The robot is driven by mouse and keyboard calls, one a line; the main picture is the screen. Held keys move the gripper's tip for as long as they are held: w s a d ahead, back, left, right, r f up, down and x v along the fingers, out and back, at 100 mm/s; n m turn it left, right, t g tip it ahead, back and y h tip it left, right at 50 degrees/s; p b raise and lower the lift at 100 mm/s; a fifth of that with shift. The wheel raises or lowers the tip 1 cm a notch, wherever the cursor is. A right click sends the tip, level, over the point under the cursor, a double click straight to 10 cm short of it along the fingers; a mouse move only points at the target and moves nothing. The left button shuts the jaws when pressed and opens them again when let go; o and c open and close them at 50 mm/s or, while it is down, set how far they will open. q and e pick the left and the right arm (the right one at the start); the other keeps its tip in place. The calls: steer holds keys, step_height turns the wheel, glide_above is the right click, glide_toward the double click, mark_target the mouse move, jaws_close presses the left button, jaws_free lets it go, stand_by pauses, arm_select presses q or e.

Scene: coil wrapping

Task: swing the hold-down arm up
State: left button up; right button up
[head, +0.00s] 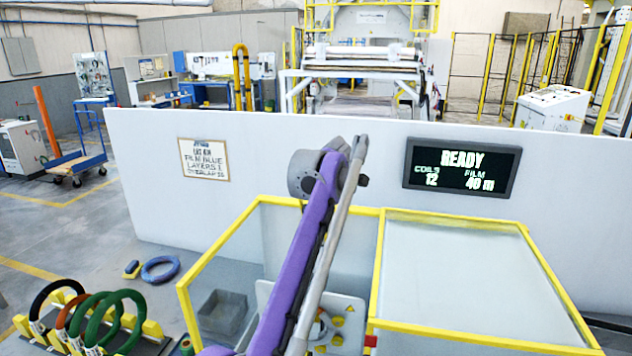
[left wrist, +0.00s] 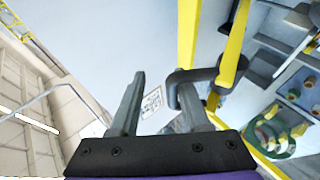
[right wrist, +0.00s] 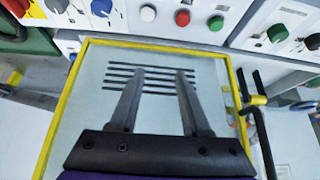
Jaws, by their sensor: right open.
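A dark grey bar with a bent, handle-like end (left wrist: 205,73) shows beside a yellow bar in the left wrist view. It may belong to the hold-down arm, but I cannot tell for sure. My left gripper (left wrist: 162,80) is open. Its right finger overlaps the dark bent end in the picture, and I cannot tell whether they touch. My right gripper (right wrist: 160,70) is open and empty in front of a pale slotted panel (right wrist: 90,120) with a yellow edge.
A yellow-framed guard (head: 450,219) stands in front of a white wall (head: 480,135) with a READY display (head: 461,167). Several coils (head: 122,315) stand in a rack at lower left. A blue coil (head: 160,269) lies on the floor. Buttons (right wrist: 216,23) line a control panel.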

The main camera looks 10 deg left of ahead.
arm_select(q)
steer(key=v, duration=1)
steer(key=shift+s+d+r+b, duration=0.2)
steer(key=shift+s+r+b, duration=0.05)
steer(key=shift+s+b, duration=0.05)
arm_select(e)
steer(key=shift+s+f, duration=0.25)
steer(key=shift+f, duration=0.15)
